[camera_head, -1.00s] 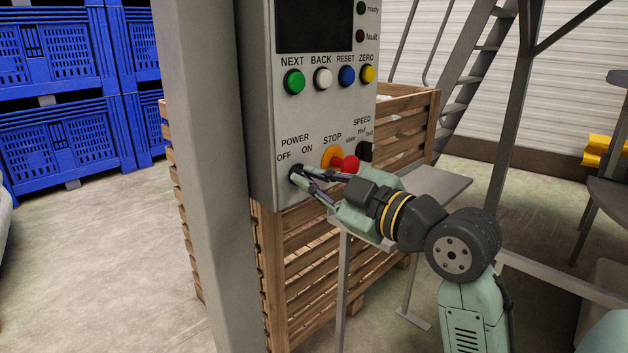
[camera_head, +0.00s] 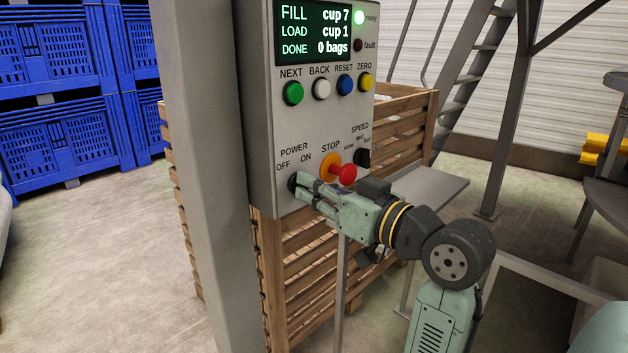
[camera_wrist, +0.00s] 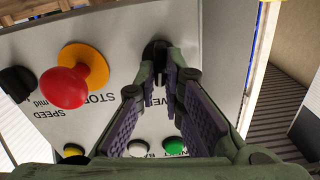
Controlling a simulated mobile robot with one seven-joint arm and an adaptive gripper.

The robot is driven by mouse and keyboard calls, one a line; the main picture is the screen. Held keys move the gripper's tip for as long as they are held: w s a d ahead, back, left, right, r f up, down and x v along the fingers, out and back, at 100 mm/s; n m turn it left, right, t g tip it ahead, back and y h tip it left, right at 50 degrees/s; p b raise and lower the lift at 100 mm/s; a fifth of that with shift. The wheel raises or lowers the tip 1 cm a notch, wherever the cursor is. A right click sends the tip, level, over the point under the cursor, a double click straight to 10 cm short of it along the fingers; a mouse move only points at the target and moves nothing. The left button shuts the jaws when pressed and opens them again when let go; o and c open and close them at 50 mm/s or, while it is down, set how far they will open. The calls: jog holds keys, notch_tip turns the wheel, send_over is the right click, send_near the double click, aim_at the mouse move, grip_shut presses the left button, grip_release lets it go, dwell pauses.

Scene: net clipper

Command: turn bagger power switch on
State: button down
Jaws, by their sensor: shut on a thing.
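The grey bagger control panel (camera_head: 261,120) stands at the picture's middle in the head view. Its black power switch (camera_head: 292,184) sits at the lower left, under the POWER OFF/ON lettering. My gripper (camera_head: 299,186) is at the switch with its fingertips closed on the knob. In the wrist view the knob (camera_wrist: 154,50) shows between and beyond the fingertips, and the gripper looks rolled relative to the panel. The display (camera_head: 315,32) is lit and reads FILL cup 7, LOAD cup 1, DONE 0 bags. The fault lamp (camera_head: 358,45) is dark.
The red stop button (camera_head: 347,174) on its orange base sticks out just right of my gripper. A black speed knob (camera_head: 363,157) is further right. Coloured buttons run above. A grey post (camera_head: 205,180) stands left, a wooden crate (camera_head: 272,285) behind and below.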

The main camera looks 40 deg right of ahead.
jog(key=shift+d+m+p, duration=0.15)
jog(key=shift+m+p, duration=2.35)
jog(key=shift+m, duration=1.1)
jog(key=c, duration=1.7)
grip_release()
jog(key=s, duration=1.2)
jog(key=shift+d, duration=0.45)
